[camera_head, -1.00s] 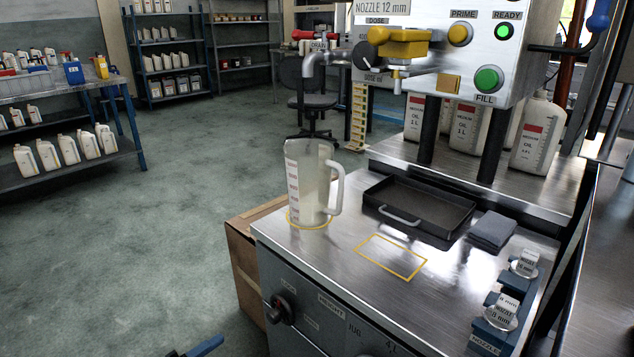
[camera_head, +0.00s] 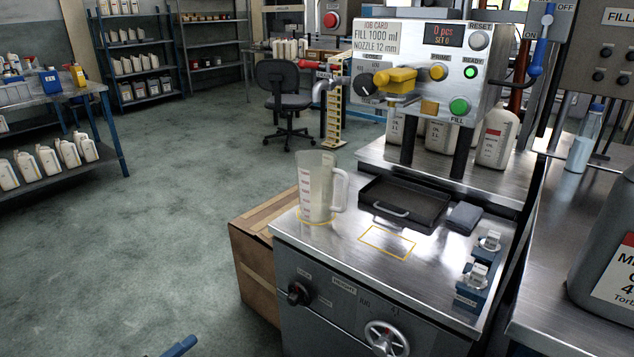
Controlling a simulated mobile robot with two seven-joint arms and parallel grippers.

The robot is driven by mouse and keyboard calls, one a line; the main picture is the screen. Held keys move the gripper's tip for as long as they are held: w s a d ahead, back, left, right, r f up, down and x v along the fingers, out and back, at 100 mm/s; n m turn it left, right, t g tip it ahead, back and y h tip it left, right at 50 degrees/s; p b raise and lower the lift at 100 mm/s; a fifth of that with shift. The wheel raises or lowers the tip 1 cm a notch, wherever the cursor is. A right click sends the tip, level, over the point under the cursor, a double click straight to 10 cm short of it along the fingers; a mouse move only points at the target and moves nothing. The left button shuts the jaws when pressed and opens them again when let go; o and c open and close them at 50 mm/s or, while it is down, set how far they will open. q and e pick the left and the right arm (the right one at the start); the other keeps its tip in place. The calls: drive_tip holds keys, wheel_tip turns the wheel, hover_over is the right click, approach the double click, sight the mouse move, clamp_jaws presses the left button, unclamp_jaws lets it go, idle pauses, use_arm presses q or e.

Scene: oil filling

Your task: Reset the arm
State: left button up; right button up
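Neither of my grippers shows clearly in the head view. A dark blue bar (camera_head: 178,346) shows at the bottom edge, left of the middle; I cannot tell what it belongs to. The filling machine (camera_head: 430,70) has a job card, a dose knob, a yellow-handled valve and lit green buttons. A clear measuring jug (camera_head: 318,188) stands upright on a yellow ring at the left of the steel bench top (camera_head: 350,240), its handle to the right.
A black drip tray (camera_head: 405,204) and a folded grey cloth (camera_head: 464,217) lie on the bench. Nozzles sit in a blue holder (camera_head: 470,298) at the right. A cardboard box (camera_head: 262,265) stands left of the bench. A large grey container (camera_head: 605,265) is at the far right.

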use_arm(q)
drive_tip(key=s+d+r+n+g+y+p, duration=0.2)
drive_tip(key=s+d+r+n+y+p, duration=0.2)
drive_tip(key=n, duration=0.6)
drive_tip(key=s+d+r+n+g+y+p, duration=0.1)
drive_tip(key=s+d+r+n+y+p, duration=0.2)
drive_tip(key=p, duration=1)
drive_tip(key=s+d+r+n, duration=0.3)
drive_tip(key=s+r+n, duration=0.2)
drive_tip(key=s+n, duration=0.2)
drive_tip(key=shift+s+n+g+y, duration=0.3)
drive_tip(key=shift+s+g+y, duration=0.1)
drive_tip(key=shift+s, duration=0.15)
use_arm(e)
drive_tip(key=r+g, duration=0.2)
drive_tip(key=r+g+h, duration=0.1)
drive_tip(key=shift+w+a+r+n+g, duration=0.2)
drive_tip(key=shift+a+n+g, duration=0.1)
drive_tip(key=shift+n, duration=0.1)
